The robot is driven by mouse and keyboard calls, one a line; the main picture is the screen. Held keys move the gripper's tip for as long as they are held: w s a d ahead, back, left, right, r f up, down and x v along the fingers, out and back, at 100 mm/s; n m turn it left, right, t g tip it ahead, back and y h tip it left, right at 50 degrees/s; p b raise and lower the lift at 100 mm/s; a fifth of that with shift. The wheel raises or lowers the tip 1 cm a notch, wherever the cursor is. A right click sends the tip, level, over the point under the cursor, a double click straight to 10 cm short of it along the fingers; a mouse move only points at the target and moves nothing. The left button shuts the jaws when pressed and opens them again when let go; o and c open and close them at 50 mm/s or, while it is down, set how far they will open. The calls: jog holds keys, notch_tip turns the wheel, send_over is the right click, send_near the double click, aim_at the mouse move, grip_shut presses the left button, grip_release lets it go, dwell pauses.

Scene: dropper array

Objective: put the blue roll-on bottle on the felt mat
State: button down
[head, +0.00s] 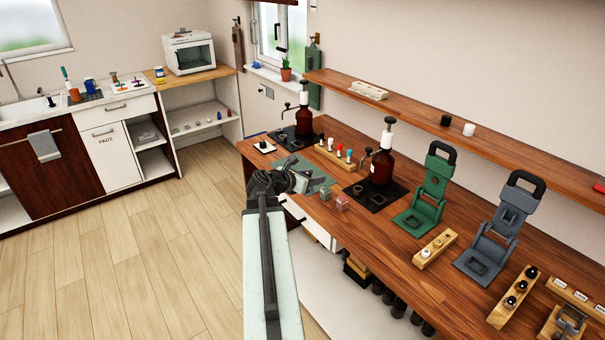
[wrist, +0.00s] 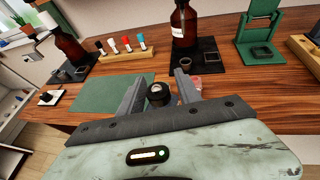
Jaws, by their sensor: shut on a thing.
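My gripper (wrist: 158,90) is shut on a small dark roll-on bottle (wrist: 157,98), seen from above with a paler round top between the fingers; its colour is hard to tell. The green felt mat (wrist: 108,95) lies flat on the wooden counter, left of and beyond the held bottle in the wrist view. In the head view my gripper (head: 288,180) is over the near edge of the felt mat (head: 318,183), and the held bottle is hidden. A wooden rack (wrist: 125,52) behind the mat holds several items with white, red and blue tops.
Brown pump bottles stand on black trays (head: 378,196) behind the mat. A green press (head: 425,190) and a grey press (head: 490,240) stand further right. A white tile (head: 264,147) lies left of the mat.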

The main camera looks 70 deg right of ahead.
jog(key=w+d+f+m+g+b, duration=0.1)
jog(key=w+d+f+b, duration=0.2)
jog(key=w, duration=0.3)
jog(key=w+d+f+b, duration=0.2)
jog(key=w+d, duration=0.2)
jog(key=w, duration=0.1)
jog(key=d, duration=0.5)
jog(key=s+d+f+b, duration=0.1)
jog(key=d, duration=0.3)
jog(key=s+d, duration=0.1)
jog(key=d, duration=0.4)
jog(key=shift+s+d+f+b, duration=0.15)
jog(key=shift+d+f+b, duration=0.2)
jog(key=shift+f, duration=0.05)
jog(key=shift+d+f+b, duration=0.15)
jog(key=shift+f+b, duration=0.85)
jog(key=shift+d+f+b, duration=0.15)
jog(key=shift+f+b, duration=0.85)
jog(key=c, duration=0.8)
grip_release()
jog(key=shift+r, duration=0.1)
